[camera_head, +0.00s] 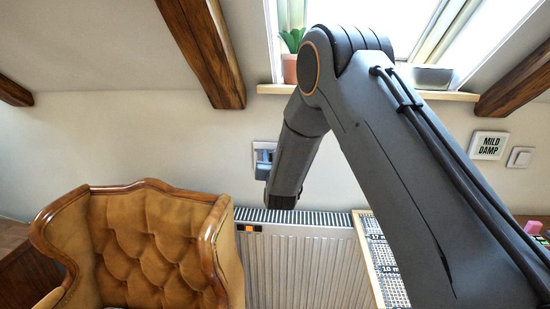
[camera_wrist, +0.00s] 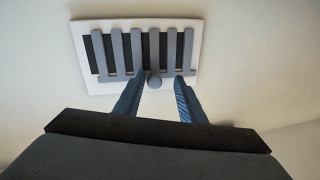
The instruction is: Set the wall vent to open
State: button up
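The wall vent (camera_wrist: 137,48) is a white plate with upright grey slats and dark gaps between them. A small round grey knob (camera_wrist: 154,81) sits at its lower edge. My gripper (camera_wrist: 159,77) is open and empty, its two blue fingers reaching toward the vent's lower edge. In the picture the knob lies between the fingertips, closer to the left one; I cannot tell whether they reach around it in depth. In the head view the vent (camera_head: 264,150) is on the wall, its right part hidden by my arm, which also hides the knob.
A tan tufted armchair (camera_head: 150,235) stands at the lower left. A radiator (camera_head: 300,262) stands below the vent. A potted plant (camera_head: 291,58) is on the window sill (camera_head: 440,95).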

jog(key=shift+d, duration=0.2)
jog(key=s+d+b, duration=0.1)
jog(key=s+b, duration=0.1)
jog(key=s, duration=0.5)
jog(key=shift+s, duration=0.35)
